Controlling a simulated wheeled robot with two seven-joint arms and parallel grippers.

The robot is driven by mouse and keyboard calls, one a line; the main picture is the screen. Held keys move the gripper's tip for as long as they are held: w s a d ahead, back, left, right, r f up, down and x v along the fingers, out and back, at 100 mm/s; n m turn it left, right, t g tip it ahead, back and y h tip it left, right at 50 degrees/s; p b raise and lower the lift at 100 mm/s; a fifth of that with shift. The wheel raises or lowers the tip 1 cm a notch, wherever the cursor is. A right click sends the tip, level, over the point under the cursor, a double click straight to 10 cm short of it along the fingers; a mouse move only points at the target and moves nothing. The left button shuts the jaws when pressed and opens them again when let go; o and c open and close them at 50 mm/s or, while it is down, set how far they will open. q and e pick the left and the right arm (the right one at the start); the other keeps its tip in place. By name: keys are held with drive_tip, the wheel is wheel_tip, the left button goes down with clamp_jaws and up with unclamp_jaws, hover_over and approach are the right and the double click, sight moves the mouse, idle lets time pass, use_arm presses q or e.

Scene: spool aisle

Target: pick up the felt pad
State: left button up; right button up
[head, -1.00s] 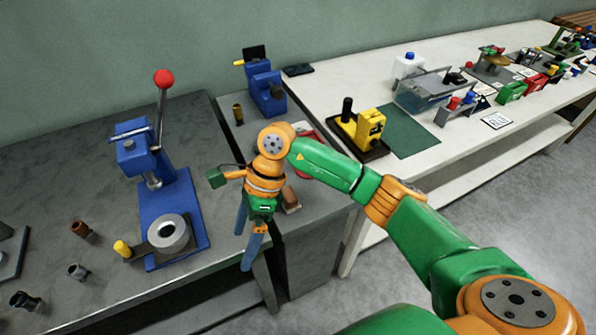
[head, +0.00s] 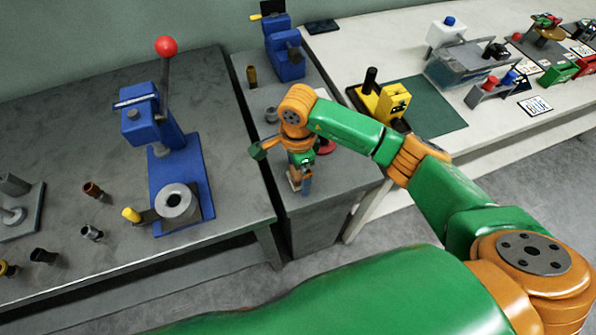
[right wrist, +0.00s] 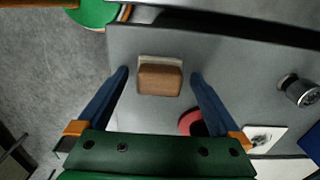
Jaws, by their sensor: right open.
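The felt pad, a brown block with a pale felt-like edge, lies on the grey cabinet top. In the right wrist view the felt pad (right wrist: 160,78) sits between the two blue fingers, with a gap on each side. My right gripper (right wrist: 160,74) is open and empty, pointing down over it. In the head view the felt pad (head: 293,179) is partly hidden by my right gripper (head: 304,182). How high the fingertips are above the cabinet top is hard to tell. My left gripper is not in view.
A red round thing (right wrist: 191,123) lies close beside the right finger. A metal knob (right wrist: 299,90) is farther right. In the head view a blue lever press (head: 178,170) stands on the left bench, and a yellow device (head: 386,102) on the white table.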

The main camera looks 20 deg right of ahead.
drive_tip(key=shift+s+a, duration=0.1)
drive_tip(key=c, duration=1.3)
drive_tip(key=shift+c, duration=0.5)
wheel_tip(320, 180, up, 3)
drive_tip(key=shift+r, duration=0.15)
drive_tip(key=s+a+r+b, duration=0.2)
drive_tip(key=s+a+r, duration=0.4)
drive_tip(key=s+r, duration=0.3)
drive_tip(key=s, duration=0.3)
drive_tip(key=shift+s+a+r, duration=0.15)
drive_tip(key=shift+a+r, duration=0.15)
drive_tip(key=shift+r, duration=0.1)
